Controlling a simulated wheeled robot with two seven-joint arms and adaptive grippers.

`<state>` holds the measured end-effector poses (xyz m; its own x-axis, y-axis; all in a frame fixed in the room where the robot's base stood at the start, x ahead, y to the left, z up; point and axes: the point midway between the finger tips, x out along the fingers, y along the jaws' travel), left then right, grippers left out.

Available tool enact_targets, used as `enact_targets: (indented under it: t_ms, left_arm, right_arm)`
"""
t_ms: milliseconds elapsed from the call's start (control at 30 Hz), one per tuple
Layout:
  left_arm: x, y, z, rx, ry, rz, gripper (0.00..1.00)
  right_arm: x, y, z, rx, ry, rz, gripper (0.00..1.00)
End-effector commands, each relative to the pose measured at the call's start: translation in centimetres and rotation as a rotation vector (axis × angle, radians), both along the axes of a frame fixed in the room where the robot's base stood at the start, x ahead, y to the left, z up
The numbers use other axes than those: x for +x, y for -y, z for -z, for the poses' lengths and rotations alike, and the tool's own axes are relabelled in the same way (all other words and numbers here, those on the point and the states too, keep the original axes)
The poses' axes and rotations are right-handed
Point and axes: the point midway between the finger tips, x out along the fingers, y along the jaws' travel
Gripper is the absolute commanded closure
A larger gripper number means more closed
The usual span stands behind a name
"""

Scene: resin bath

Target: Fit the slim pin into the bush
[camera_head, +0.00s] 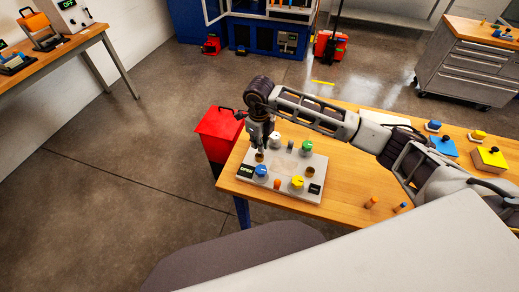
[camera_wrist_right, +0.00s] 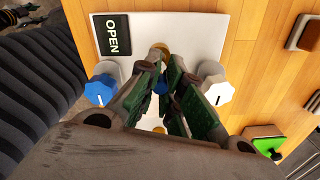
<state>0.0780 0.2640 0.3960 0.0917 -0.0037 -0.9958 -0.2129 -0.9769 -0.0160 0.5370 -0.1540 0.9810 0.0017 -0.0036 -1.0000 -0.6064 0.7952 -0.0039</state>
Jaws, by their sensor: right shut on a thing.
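My right gripper (camera_head: 260,150) points down over the left part of a light grey fixture plate (camera_head: 292,160). In the right wrist view the fingers (camera_wrist_right: 163,92) are closed together, with a small blue piece (camera_wrist_right: 161,86) showing between them. It looks like part of the slim pin, mostly hidden by the fingers. A brass bush (camera_head: 259,157) is just below the fingertips; a brass ring also shows in the wrist view (camera_wrist_right: 160,48). I cannot tell whether the held piece touches it. Another brass bush (camera_head: 308,171) is on the plate's right side. My left gripper is out of view.
Blue (camera_head: 261,171), white (camera_head: 274,139), green (camera_head: 307,146) and yellow (camera_head: 297,182) knobs surround the bushes. A display (camera_head: 245,172) reads OPEN. Two pegs (camera_head: 371,202) (camera_head: 398,207) stand on the wooden table to the right. A red bin (camera_head: 217,132) is beyond the left edge.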

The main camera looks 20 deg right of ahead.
Motion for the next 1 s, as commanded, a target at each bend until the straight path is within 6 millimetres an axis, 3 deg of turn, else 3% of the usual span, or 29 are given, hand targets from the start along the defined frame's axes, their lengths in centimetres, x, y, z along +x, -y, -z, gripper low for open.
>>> enact_targets:
  t_ms: [467, 800, 1000]
  left_arm:
    - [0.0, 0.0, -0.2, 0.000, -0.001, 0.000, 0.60]
    - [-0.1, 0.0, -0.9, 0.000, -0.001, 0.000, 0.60]
    - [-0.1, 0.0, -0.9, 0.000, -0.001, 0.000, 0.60]
  right_arm:
    - [0.0, 0.0, 0.8, 0.000, -0.001, 0.000, 1.00]
    - [0.0, 0.0, 3.8, -0.001, -0.002, 0.000, 1.00]
    - [0.0, 0.0, 4.3, -0.001, 0.001, -0.001, 1.00]
